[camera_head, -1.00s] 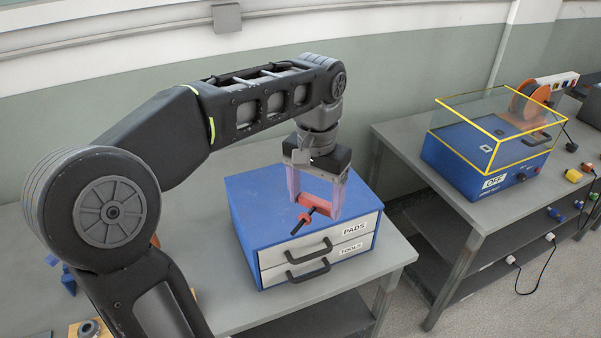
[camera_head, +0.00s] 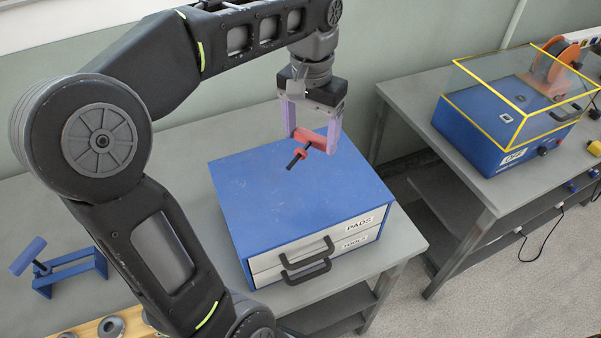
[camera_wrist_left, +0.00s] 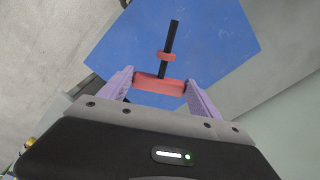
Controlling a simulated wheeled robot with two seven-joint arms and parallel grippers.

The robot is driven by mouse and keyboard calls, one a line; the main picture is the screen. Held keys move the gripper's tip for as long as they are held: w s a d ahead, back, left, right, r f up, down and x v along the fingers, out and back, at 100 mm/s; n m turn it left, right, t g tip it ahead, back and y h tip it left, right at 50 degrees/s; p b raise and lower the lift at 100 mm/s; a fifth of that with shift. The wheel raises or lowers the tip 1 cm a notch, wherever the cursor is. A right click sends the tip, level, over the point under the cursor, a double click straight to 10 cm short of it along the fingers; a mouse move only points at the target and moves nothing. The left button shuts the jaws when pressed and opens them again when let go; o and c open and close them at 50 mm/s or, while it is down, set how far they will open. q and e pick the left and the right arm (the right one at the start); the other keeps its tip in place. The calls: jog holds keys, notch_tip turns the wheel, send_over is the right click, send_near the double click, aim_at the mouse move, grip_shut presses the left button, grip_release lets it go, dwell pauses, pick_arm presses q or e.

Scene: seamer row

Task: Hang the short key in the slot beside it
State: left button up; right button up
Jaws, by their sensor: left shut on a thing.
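My left gripper (camera_head: 312,136) is shut on a red key (camera_head: 317,140) with a thin black shaft and a red collar. It holds the key by its red handle above the blue drawer cabinet's top. In the left wrist view the handle (camera_wrist_left: 160,86) lies across between the purple fingers, with the shaft pointing away from the wrist. A blue stand (camera_head: 75,272) is on the bench at the left, with a blue T-shaped key (camera_head: 27,256) at its left end. I cannot make out a slot in it. My right gripper is out of view.
The blue cabinet (camera_head: 255,200) has drawers labelled PADS and TOOLS, both closed. A wooden block (camera_head: 90,328) with metal rings stands at the lower left, partly behind my left arm. A blue machine (camera_head: 480,125) with a yellow-edged clear cover is on the right bench.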

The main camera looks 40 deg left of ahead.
pick_arm(q)
jog(key=b, duration=0.2)
send_over(310, 179)
notch_tip(310, 179, down, 4)
jog(key=shift+f, duration=0.95)
notch_tip(310, 179, down, 3)
jog(key=shift+f+p, duration=0.2)
jog(key=shift+p, duration=0.15)
jog(key=shift+f, duration=0.15)
jog(key=shift+f, duration=0.2)
jog(key=o, duration=1.6)
jog(key=shift+c, duration=0.2)
